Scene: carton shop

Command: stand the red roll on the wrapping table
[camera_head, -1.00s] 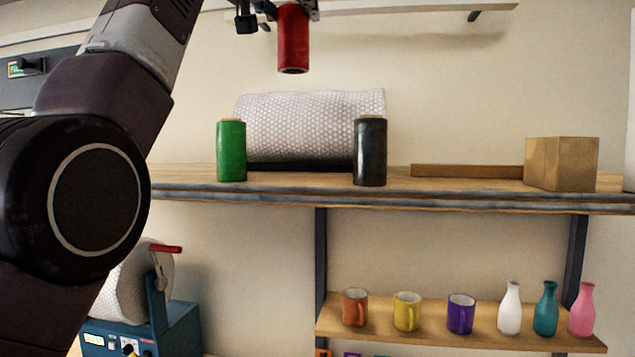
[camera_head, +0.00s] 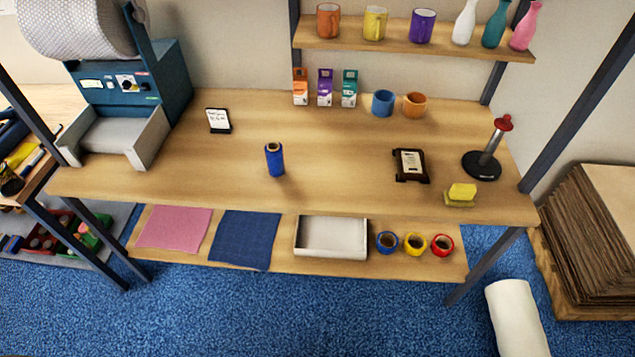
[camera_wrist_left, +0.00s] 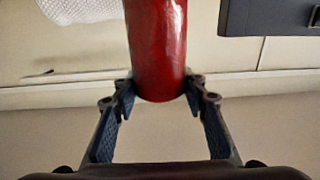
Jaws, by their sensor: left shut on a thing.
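The red roll (camera_wrist_left: 157,50) shows in the left wrist view, with my left gripper (camera_wrist_left: 159,90) shut on its near end, one finger on each side. The roll is held in the air against a pale wall. Neither the roll nor my left gripper is in the head view now. The wrapping table (camera_head: 340,165) fills the middle of the head view, and a blue roll (camera_head: 275,159) stands upright on it. My right gripper is in neither view.
A blue machine (camera_head: 130,85) stands at the table's left end. A black scale-like device (camera_head: 411,165), a red-topped stand (camera_head: 487,155) and a yellow sponge (camera_head: 460,194) are at the right. Small boxes (camera_head: 325,88) and mugs (camera_head: 383,102) line the back. Bare wood surrounds the blue roll.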

